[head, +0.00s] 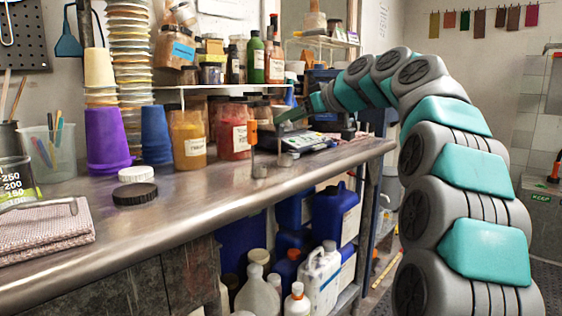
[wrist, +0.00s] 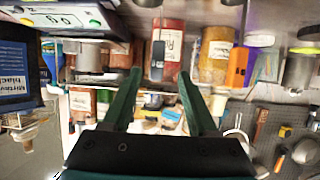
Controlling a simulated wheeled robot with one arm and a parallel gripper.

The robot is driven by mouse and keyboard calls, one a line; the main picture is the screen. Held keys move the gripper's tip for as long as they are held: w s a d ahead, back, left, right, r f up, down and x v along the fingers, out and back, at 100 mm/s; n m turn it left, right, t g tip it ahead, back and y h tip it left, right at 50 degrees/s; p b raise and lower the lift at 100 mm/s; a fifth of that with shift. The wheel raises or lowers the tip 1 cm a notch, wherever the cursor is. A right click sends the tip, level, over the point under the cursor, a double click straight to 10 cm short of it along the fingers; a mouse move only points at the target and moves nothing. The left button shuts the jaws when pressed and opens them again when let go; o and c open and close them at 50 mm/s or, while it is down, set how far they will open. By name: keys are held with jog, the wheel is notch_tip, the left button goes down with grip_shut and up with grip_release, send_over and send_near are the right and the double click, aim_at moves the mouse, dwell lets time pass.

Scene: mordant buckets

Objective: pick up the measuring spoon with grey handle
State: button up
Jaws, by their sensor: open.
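The measuring spoon with grey handle stands upright with its metal cup (head: 285,159) on the metal bench in the head view. Its dark grey handle (wrist: 157,61) shows in the upside-down wrist view, in front of a red jar. My gripper (head: 290,116) is over the bench, close to the spoon's upper end. In the wrist view my gripper (wrist: 160,76) is open, and the handle appears between the two green fingertips, slightly past them. I cannot tell whether they touch it. My gripper hides part of the spoon in the head view.
A measuring spoon with orange handle (head: 252,133) stands close on the left. A yellow jar (head: 188,146) and a red jar (head: 232,139) stand behind. A digital scale (head: 318,141) is on the right. The bench front (head: 210,200) is clear.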

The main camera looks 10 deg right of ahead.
jog(key=p+x, duration=0.1)
jog(key=x, duration=0.6)
jog(key=shift+w, duration=0.4)
grip_shut()
